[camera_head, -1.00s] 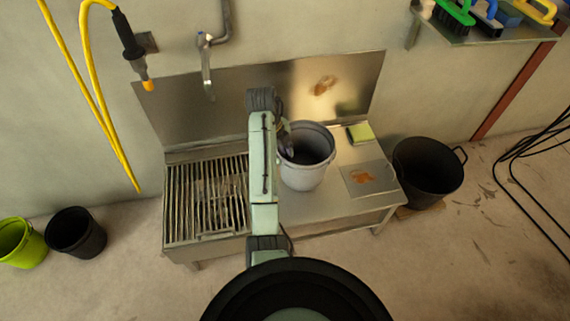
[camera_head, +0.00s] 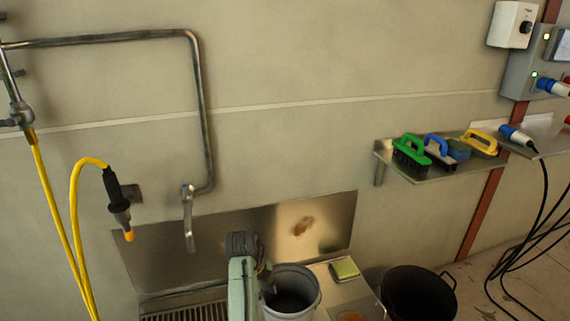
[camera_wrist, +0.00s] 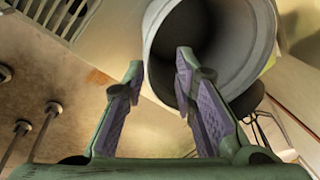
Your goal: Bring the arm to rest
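My gripper (camera_wrist: 160,75) shows in the wrist view with its two purple-padded fingers apart and nothing between them. Its right finger overlaps the opening of a light grey bucket (camera_wrist: 160,25) in that view. In the head view my arm stands at the bottom centre, just left of the same bucket (camera_head: 308,311), and my fingers are mostly hidden behind the arm. The bucket stands on the steel sink unit (camera_head: 330,285), and its inside looks dark.
A green and yellow sponge (camera_head: 344,268) lies right of the bucket. A black tub (camera_head: 415,298) stands further right. A tap (camera_head: 188,220) and a yellow hose (camera_head: 62,215) hang on the left. A wall shelf (camera_head: 395,165) holds several brushes. Black cables (camera_head: 520,255) hang at the right.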

